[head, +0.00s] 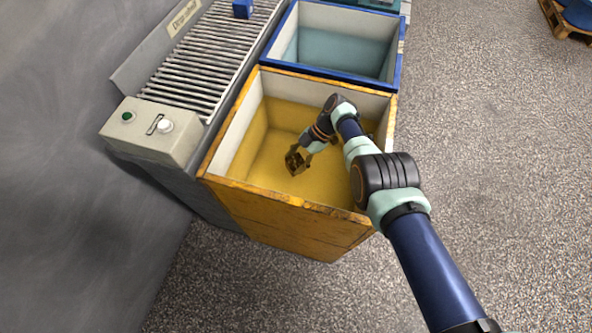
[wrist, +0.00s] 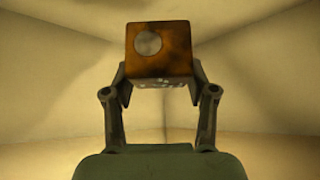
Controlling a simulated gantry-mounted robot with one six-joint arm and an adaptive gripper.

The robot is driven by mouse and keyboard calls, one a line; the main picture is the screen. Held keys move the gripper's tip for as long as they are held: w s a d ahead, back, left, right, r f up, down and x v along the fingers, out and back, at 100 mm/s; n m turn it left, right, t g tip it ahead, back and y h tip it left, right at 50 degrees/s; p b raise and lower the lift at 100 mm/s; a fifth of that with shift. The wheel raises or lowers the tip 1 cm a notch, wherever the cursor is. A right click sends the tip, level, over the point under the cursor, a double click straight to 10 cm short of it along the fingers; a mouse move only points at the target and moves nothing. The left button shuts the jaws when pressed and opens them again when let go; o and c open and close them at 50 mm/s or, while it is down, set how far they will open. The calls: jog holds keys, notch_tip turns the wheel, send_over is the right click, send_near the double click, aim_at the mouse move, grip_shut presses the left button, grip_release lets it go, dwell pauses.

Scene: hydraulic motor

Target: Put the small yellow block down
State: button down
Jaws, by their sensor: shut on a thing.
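The small yellow block (wrist: 158,60) shows in the wrist view as an orange-yellow cube with a round grey spot on its face. My gripper (wrist: 160,85) is shut on it, one finger at each side. In the head view my gripper (head: 297,160) is inside the yellow bin (head: 280,205), near the bin's middle. The block is too dark and small there to tell apart from the fingers. The bin's inner walls fill the background of the wrist view. I cannot tell how far the block is above the bin floor.
A blue-rimmed bin (head: 395,72) stands right behind the yellow bin. A roller conveyor (head: 205,65) runs along the left, with a blue block (head: 242,9) at its far end. A control box (head: 150,132) with buttons stands at its near end. The yellow bin's walls surround my gripper.

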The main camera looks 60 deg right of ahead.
aim_at(296, 168)
jog(key=shift+f+b, duration=2.7)
jog(key=shift+f, duration=0.05)
jog(key=shift+c, duration=1.7)
grip_release()
jog(key=p+v, duration=0.3)
jog(key=v, duration=1)
jog(key=shift+w+r, duration=0.2)
jog(key=shift+w, duration=0.05)
jog(key=shift+a, duration=0.1)
